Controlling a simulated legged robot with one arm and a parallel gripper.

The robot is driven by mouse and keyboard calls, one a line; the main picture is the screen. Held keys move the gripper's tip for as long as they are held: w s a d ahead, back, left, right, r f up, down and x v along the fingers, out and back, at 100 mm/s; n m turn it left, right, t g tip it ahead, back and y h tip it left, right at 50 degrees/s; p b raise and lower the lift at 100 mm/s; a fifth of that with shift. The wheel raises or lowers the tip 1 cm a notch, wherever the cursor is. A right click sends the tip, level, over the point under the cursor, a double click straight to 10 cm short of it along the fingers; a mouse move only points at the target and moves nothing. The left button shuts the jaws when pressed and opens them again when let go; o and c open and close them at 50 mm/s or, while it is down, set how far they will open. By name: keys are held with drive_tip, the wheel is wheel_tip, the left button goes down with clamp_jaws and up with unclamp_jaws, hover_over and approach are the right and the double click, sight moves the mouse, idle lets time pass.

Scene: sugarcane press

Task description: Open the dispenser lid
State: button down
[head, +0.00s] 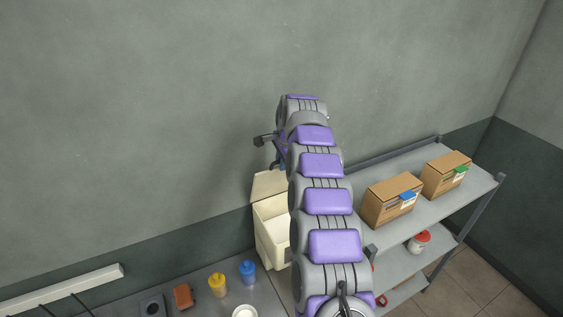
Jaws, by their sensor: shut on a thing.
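The dispenser is a cream box (276,254) against the wall, on the steel counter. Its lid (266,184) is raised and tilted back towards the wall, and the open top shows the pale inside. My gripper (277,165) is at the upper edge of the lid and is shut on it. My arm hides the right side of the dispenser and part of the lid, and the fingertips are small and partly hidden.
A yellow bottle (217,286), a blue bottle (248,272), a brown block (183,296) and a white bowl (245,312) stand on the counter. A metal shelf (410,211) with two cardboard boxes (391,201) (446,174) is on the right. The wall is close behind the dispenser.

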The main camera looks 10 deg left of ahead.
drive_tip(key=c, duration=1.3)
unclamp_jaws()
drive_tip(key=shift+w+d+f, duration=0.1)
drive_tip(key=shift+w, duration=0.05)
drive_tip(key=shift+o, duration=0.2)
drive_tip(key=p+v, duration=0.1)
drive_tip(key=v, duration=1.6)
drive_tip(key=shift+r+p, duration=0.2)
drive_tip(key=shift+p, duration=0.2)
drive_tip(key=shift+w, duration=0.1)
